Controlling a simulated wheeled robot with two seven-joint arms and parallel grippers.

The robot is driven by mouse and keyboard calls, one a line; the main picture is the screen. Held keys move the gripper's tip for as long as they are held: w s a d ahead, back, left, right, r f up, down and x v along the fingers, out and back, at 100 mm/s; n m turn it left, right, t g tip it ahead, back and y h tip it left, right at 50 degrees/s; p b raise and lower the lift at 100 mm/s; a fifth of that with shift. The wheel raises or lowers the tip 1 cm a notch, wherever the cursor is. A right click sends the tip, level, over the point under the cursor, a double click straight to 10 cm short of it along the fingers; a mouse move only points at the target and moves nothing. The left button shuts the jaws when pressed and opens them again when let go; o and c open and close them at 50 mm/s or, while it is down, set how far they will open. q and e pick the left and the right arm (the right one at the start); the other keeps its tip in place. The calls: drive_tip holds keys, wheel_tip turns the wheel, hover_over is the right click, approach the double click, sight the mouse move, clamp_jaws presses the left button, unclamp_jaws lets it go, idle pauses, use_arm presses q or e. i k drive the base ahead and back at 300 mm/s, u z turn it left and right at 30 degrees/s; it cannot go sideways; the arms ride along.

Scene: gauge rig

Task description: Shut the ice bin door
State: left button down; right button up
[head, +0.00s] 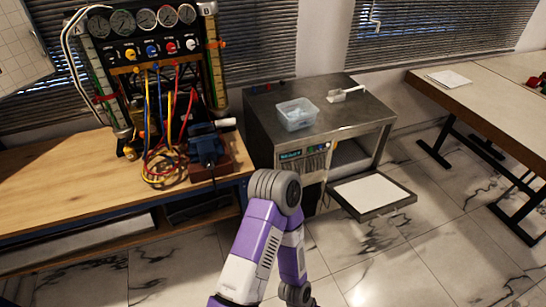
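The ice machine (345,120) is a grey metal cabinet standing on the tiled floor, right of the wooden workbench. Its ice bin door (372,193) hangs open, folded down and out at the front, with its white inner face up. The bin opening (350,153) shows above and behind the door. One purple and white arm of mine rises from the bottom, bends in front of the machine's left side and goes back down. Neither gripper shows in the head view.
A clear tub (297,114) and a white scoop (345,94) sit on the machine's top. The workbench (80,185) at left carries a gauge rig (150,50) with hoses and a blue vise (206,145). A table (490,100) stands at right. Floor in front of the door is clear.

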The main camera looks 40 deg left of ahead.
sight(371, 196)
drive_tip(key=u, duration=1.15)
drive_tip(key=k, duration=0.4)
drive_tip(key=z, duration=1.15)
drive_tip(key=i, duration=0.95)
drive_tip(key=u, duration=0.55)
drive_tip(key=i, duration=0.8)
drive_tip(key=u, duration=0.75)
